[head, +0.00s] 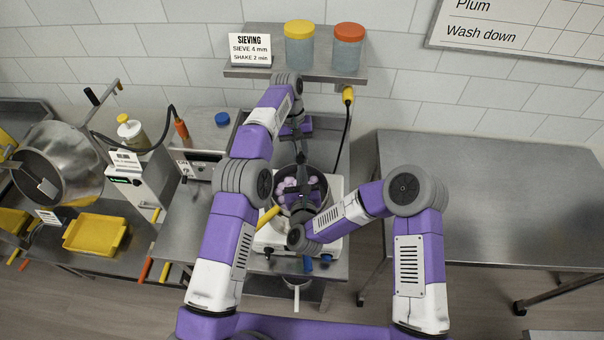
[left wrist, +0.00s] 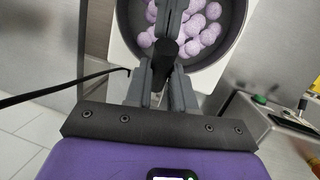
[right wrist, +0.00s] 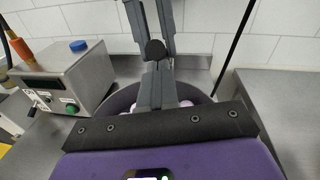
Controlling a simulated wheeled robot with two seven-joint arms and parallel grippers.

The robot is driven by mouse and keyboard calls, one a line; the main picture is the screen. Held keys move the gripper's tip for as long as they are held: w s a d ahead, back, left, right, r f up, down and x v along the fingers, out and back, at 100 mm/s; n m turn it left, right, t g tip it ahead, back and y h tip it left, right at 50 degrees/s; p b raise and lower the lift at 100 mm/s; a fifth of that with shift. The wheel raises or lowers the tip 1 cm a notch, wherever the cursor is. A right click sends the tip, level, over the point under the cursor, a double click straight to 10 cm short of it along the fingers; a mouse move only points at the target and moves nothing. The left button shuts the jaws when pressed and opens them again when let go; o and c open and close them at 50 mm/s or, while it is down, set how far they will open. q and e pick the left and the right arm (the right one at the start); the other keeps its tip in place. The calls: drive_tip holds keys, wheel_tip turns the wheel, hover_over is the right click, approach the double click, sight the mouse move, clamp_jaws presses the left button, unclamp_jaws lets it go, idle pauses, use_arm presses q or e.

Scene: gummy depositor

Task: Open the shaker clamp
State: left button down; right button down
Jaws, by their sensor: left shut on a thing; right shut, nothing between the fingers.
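The shaker is a white base (head: 334,225) carrying a dark round pan (head: 327,178) with several pale purple pieces (head: 288,185) in it. The pan and pieces (left wrist: 208,28) show at the top of the left wrist view. My left gripper (left wrist: 168,55) reaches in from the far side of the pan and is shut on a black round-ended part, apparently the clamp handle (left wrist: 165,48). My right gripper (right wrist: 154,60) reaches in from the near side, fingers together and empty, close to the left fingers. The fingers and hands hide most of the clamp.
A control box (right wrist: 68,82) with a green button stands left of the shaker. A shelf (head: 270,72) with a sign and two lidded jars is behind. An empty steel table (head: 480,200) stands to the right.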

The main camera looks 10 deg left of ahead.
use_arm(q)
drive_tip(key=shift+s+d, duration=0.1)
use_arm(e)
drive_tip(key=shift+w+r+g, duration=0.3)
drive_tip(key=shift+w+r, duration=0.1)
drive_tip(key=shift+r, duration=0.35)
drive_tip(key=shift+w, duration=0.1)
use_arm(q)
drive_tip(key=shift+s, duration=0.1)
use_arm(e)
drive_tip(key=shift+r, duration=0.1)
use_arm(q)
drive_tip(key=c, duration=1.2)
unclamp_jaws()
drive_tip(key=shift+f, duration=0.1)
drive_tip(key=shift+o, duration=1.3)
drive_tip(key=shift+w, duration=0.2)
use_arm(e)
drive_tip(key=shift+a+f, duration=0.1)
drive_tip(key=shift+f, duration=0.1)
